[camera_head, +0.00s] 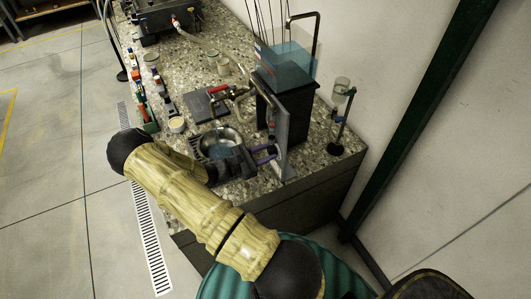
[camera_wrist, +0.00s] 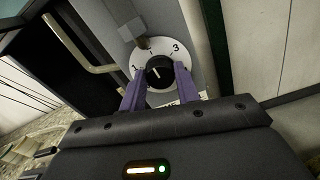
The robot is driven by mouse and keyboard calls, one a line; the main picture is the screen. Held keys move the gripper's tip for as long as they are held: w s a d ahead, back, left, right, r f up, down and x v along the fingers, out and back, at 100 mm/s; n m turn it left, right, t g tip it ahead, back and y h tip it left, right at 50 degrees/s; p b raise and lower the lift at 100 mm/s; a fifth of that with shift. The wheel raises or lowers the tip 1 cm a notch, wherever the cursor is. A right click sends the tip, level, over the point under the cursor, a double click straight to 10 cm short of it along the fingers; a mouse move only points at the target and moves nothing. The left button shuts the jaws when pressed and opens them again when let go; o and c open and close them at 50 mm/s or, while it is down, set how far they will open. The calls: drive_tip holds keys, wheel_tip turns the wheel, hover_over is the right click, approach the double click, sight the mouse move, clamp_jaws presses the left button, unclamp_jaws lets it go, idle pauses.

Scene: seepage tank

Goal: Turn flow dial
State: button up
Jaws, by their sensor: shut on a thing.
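The flow dial (camera_wrist: 159,72) is a dark knob with a light pointer mark on a round white plate (camera_wrist: 178,50) with the numbers 1 and 3 visible. The plate is on a grey upright panel (camera_head: 289,128). My gripper (camera_wrist: 160,82) has purple fingers on either side of the knob and is shut on it in the wrist view. In the head view my gripper (camera_head: 266,151) reaches the panel from the left. There the dial is mostly hidden by the fingers.
A clear water tank (camera_head: 287,65) stands on a dark stand behind the panel. A glass cylinder on a stand (camera_head: 341,88) is at right. The open floor is left of the counter.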

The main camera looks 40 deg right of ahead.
drive_tip(key=o, duration=1)
drive_tip(key=shift+c, duration=0.2)
drive_tip(key=shift+a, duration=0.15)
drive_tip(key=b+v, duration=0.2)
drive_tip(key=v, duration=1.5)
drive_tip(key=shift+w+b, duration=0.15)
drive_tip(key=shift+b, duration=0.2)
drive_tip(key=shift+r, duration=0.1)
